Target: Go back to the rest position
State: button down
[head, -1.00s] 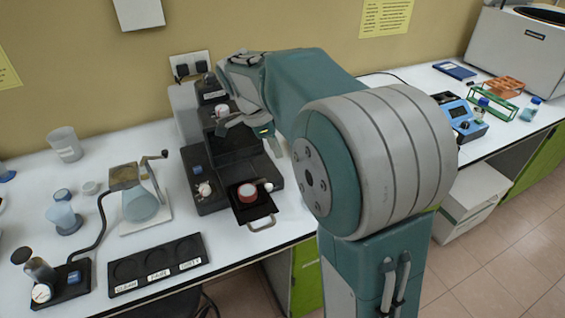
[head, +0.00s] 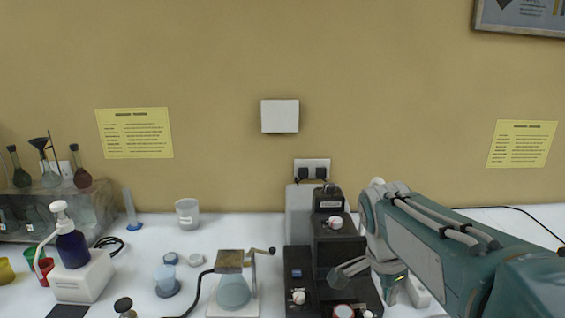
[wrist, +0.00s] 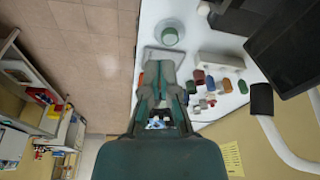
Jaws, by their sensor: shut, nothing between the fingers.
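My gripper (head: 347,270) is at the right in the head view, at the end of my teal and grey arm, which reaches in from the lower right. Its fingers point left, in front of the black analysis device (head: 333,240); I cannot tell whether they touch it. In the wrist view my gripper (wrist: 157,72) is shut and empty, its fingers pointing up the picture.
A hand-cranked device with a flask (head: 234,290) stands left of the black device. A pump bottle (head: 71,244) is further left. Sockets (head: 312,169) are on the wall. In the wrist view, several small coloured containers (wrist: 210,84) stand on a white bench beside a tiled floor.

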jog(key=s+a+f+n+t+y, duration=0.1)
jog(key=s+a+n+t, duration=0.1)
jog(key=s+n, duration=0.5)
jog(key=s+a+f+n+t+y, duration=0.1)
jog(key=s+a+n+t, duration=0.1)
jog(key=s+n, duration=0.4)
jog(key=shift+s+a+f+n+t, duration=0.15)
jog(key=shift+s+f+n+t, duration=0.2)
jog(key=shift+n, duration=0.65)
jog(key=shift+r, duration=0.1)
